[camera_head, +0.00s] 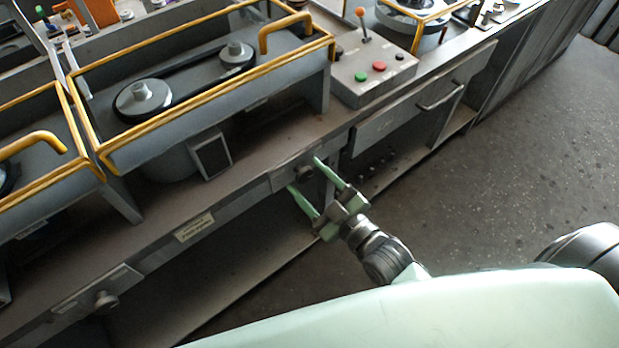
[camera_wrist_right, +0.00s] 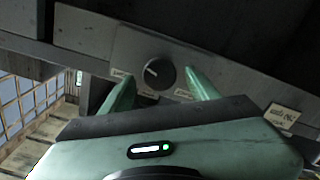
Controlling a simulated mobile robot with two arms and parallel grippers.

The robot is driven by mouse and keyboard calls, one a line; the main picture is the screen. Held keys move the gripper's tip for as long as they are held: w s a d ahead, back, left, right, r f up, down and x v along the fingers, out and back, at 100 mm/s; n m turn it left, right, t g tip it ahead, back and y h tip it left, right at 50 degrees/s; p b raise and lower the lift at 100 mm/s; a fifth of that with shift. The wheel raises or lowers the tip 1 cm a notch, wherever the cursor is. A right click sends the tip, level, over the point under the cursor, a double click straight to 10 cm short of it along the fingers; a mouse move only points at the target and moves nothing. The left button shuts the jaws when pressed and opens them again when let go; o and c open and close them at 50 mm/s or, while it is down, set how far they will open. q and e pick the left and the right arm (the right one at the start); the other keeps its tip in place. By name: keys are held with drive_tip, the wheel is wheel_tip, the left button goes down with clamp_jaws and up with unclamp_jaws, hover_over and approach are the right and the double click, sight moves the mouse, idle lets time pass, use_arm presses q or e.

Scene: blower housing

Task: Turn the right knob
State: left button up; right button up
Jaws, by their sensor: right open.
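The right knob (camera_head: 304,172) is a dark round knob on a grey plate on the front of the workbench. In the right wrist view the knob (camera_wrist_right: 159,73) shows a light pointer line on its face, with small labels beside it. My right gripper (camera_head: 304,173) has pale green fingers, spread open, one on each side of the knob. In the right wrist view the knob appears between and just beyond the fingertips (camera_wrist_right: 162,80). Whether the fingers touch it cannot be told. A second knob (camera_head: 105,299) sits on another plate at lower left. My left gripper is not in view.
A control box (camera_head: 373,72) with a red button, a green button and an orange-tipped lever stands on the bench. Yellow-railed guards (camera_head: 110,172) surround the belt pulleys. A drawer handle (camera_head: 440,96) projects to the right. The floor at right is clear.

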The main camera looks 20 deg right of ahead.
drive_tip(key=shift+c, duration=0.2)
clamp_jaws()
drive_tip(key=shift+w+r+m+p, duration=0.1)
drive_tip(key=shift+r+m+p, duration=0.05)
drive_tip(key=shift+m+p, duration=1.35)
drive_tip(key=shift+d+m+p, duration=0.1)
drive_tip(key=shift+m+p, duration=0.5)
drive_tip(key=shift+m, duration=1.5)
drive_tip(key=shift+o, duration=0.2)
unclamp_jaws()
drive_tip(key=b+v, duration=0.1)
drive_tip(key=v, duration=0.6)
drive_tip(key=shift+s+d, duration=0.15)
drive_tip(key=shift+s, duration=0.2)
